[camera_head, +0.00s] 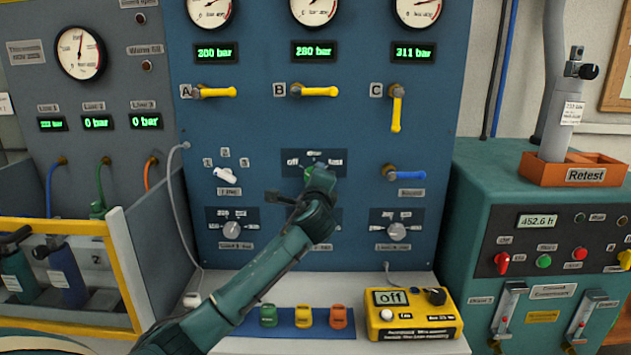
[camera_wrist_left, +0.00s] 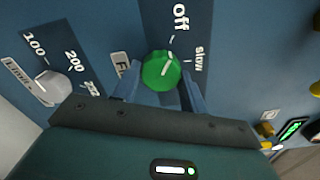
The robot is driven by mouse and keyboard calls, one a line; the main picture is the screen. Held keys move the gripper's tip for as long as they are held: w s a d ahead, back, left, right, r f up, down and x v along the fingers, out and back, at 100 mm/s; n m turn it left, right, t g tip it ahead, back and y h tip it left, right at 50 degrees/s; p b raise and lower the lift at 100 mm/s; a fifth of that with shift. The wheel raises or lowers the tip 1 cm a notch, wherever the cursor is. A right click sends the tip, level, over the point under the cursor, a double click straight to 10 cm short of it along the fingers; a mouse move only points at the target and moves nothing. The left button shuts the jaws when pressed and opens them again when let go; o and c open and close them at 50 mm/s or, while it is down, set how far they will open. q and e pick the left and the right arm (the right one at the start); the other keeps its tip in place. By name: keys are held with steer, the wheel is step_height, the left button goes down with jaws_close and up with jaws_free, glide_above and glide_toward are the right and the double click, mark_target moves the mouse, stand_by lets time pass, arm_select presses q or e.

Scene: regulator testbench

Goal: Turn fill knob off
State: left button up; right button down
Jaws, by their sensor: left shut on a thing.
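The fill knob (camera_wrist_left: 160,71) is round and green with a white pointer line. In the left wrist view its plate reads "off" and "slow", and the pointer line leans toward the off side; I cannot tell its exact setting. My left gripper (camera_wrist_left: 160,80) has a finger on each side of the knob and is shut on it. In the head view my left gripper (camera_head: 318,178) reaches the middle of the blue panel (camera_head: 265,125) and hides most of the knob and part of its scale. My right gripper is in neither view.
Yellow valve handles A (camera_head: 215,92), B (camera_head: 316,91) and C (camera_head: 396,110) are above. A white selector (camera_head: 225,174) is left of my gripper, a blue handle (camera_head: 405,175) right. A yellow box (camera_head: 412,315) reading "off" stands on the ledge below.

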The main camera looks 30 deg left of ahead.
arm_select(q)
steer(key=shift+n, duration=0.5)
steer(key=o, duration=1)
steer(key=v, duration=1.3)
steer(key=shift+b, duration=0.4)
steer(key=shift+s, duration=0.1)
